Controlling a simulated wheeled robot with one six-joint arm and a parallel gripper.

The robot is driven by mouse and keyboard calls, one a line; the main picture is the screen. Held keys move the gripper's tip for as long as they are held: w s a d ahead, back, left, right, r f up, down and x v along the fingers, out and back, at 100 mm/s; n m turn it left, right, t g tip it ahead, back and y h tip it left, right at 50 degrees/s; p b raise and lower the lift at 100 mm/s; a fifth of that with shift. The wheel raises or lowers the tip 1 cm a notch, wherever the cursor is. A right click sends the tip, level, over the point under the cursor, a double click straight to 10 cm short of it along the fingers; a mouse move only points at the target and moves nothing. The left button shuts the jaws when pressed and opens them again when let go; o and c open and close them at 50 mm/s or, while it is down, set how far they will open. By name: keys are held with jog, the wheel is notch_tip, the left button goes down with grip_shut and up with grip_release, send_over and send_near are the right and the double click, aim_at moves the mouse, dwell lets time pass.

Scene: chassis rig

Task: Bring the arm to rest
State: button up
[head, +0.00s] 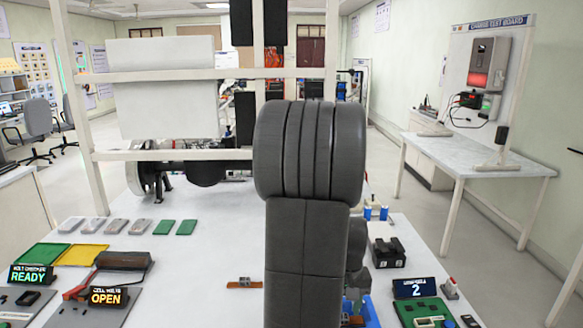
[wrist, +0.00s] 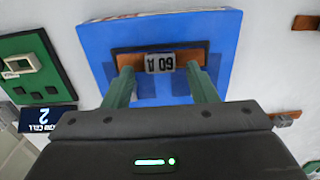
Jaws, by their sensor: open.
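My gripper (wrist: 160,76) is open, its two green fingers apart in the wrist view. Beyond and between the fingertips, a grey block marked 60 A (wrist: 160,61) sits on a brown strip in a blue tray (wrist: 222,22). The fingers do not close on it; I cannot tell how far they are above it. Only a part of the blue tray (head: 369,316) shows at the bottom, right of the arm.
A similar brown strip with a grey block (head: 245,283) lies on the white table left of my arm. A green board (head: 423,312) and a display reading 2 (head: 415,288) are at right. A white frame (head: 200,75) stands behind.

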jog(key=shift+s+r, duration=0.15)
jog(key=shift+r, duration=1.55)
